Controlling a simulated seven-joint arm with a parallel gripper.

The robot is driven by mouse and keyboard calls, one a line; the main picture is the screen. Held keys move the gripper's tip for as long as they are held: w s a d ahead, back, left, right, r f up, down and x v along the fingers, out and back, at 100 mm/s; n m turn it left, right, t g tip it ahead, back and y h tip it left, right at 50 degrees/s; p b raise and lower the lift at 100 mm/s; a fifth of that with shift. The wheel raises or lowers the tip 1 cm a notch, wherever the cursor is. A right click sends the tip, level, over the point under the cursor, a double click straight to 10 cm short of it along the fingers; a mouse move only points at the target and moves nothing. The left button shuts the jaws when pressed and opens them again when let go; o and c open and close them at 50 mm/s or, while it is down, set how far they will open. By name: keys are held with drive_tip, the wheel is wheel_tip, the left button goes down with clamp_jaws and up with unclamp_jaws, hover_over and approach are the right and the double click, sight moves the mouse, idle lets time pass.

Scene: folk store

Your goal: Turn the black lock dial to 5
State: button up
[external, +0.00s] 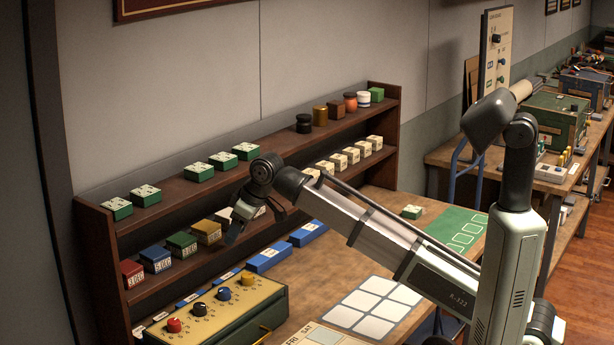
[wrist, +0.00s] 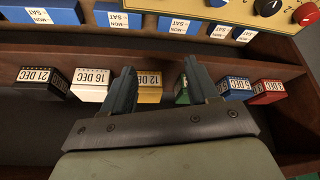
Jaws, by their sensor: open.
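The black dial also shows at the top right edge of the wrist view (wrist: 268,6), partly cut off. The markings around it are too small to read. My gripper (external: 255,222) is open and empty, up by the shelf, behind and above the box and apart from the dial. Its fingers (wrist: 158,70) point toward the row of dated blocks.
A wooden shelf (external: 130,229) carries green blocks, several dated blocks such as the red one (external: 132,272), and small jars. Blue boxes (external: 268,258) line the bench behind the lock box. White squares (external: 372,308) lie on the bench to the right.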

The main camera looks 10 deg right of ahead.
sight(199, 305)
drive_tip(key=s+a+r+n+g, duration=0.1)
drive_tip(key=s+a, duration=0.2)
drive_tip(key=s, duration=0.5)
drive_tip(key=s+a+n+g, duration=0.1)
drive_tip(key=s+a, duration=0.1)
drive_tip(key=s, duration=0.5)
drive_tip(key=x, duration=1.3)
drive_tip(key=shift+s+a+f, duration=0.25)
drive_tip(key=shift+a+f, duration=0.05)
drive_tip(key=c, duration=1)
drive_tip(key=m+t, duration=0.1)
drive_tip(key=m, duration=0.2)
drive_tip(key=shift+s, duration=0.15)
drive_tip(key=shift+a+m+t+h, duration=0.1)
drive_tip(key=shift+m+t+h, duration=0.25)
drive_tip(key=shift+m, duration=0.75)
drive_tip(key=shift+m+t+h, duration=0.35)
drive_tip(key=shift+m, duration=0.75)
